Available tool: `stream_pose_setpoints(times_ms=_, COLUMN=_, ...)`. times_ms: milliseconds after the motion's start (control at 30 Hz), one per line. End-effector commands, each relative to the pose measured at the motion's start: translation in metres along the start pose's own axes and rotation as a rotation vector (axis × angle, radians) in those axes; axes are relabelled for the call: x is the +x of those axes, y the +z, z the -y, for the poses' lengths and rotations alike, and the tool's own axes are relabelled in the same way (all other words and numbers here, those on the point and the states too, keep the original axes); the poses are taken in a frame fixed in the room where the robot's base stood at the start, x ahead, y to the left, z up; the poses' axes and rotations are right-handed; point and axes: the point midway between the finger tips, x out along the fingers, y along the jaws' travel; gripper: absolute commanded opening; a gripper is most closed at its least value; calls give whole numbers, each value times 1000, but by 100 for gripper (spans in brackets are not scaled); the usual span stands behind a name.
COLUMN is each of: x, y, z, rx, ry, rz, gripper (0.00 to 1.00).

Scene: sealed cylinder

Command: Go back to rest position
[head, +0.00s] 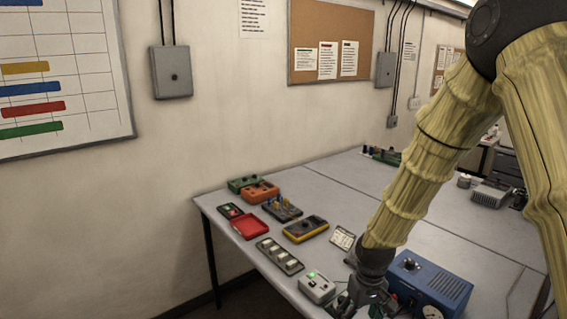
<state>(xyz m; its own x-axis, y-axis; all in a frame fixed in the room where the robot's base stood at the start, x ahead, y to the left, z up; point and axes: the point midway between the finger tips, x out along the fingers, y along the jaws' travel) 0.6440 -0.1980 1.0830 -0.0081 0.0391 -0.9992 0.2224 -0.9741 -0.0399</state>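My arm, in a yellowish ribbed sleeve, comes down from the top right of the head view. My gripper (362,298) is dark and low at the bottom of the picture, over the front of the grey table (330,195). It is between a small light grey box with a green light (317,287) and a blue instrument box with a dial (432,283). Its fingertips are small, dark and partly cut off by the lower edge. I cannot tell whether they are open, or whether they hold or touch anything.
Near the table's left end are a red tray (251,226), an orange case (261,192), a green case (242,183), a yellow multimeter (306,229) and a grey switch strip (279,256). The table's middle and back are mostly clear. A wall stands behind.

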Motion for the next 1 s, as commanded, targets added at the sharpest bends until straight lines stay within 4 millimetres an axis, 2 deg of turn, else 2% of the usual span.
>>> stream_pose_setpoints(times_ms=167, x=56, y=26, z=6, rx=27, ry=-18, rz=9, gripper=69)
stream_pose_setpoints(times_ms=267, x=94, y=49, z=10, rx=50, ry=-29, rz=10, gripper=69)
stream_pose_setpoints(times_ms=400, x=141, y=86, z=15, rx=88, ry=-37, rz=7, gripper=69)
stream_pose_setpoints(times_ms=600, x=197, y=146, z=21, rx=142, ry=-37, rz=7, gripper=69)
stream_pose_setpoints(times_ms=800, x=240, y=212, z=26, rx=190, ry=-25, rz=7, gripper=69)
stream_pose_setpoints(times_ms=1000, x=263, y=269, z=29, rx=228, ry=-3, rz=6, gripper=69)
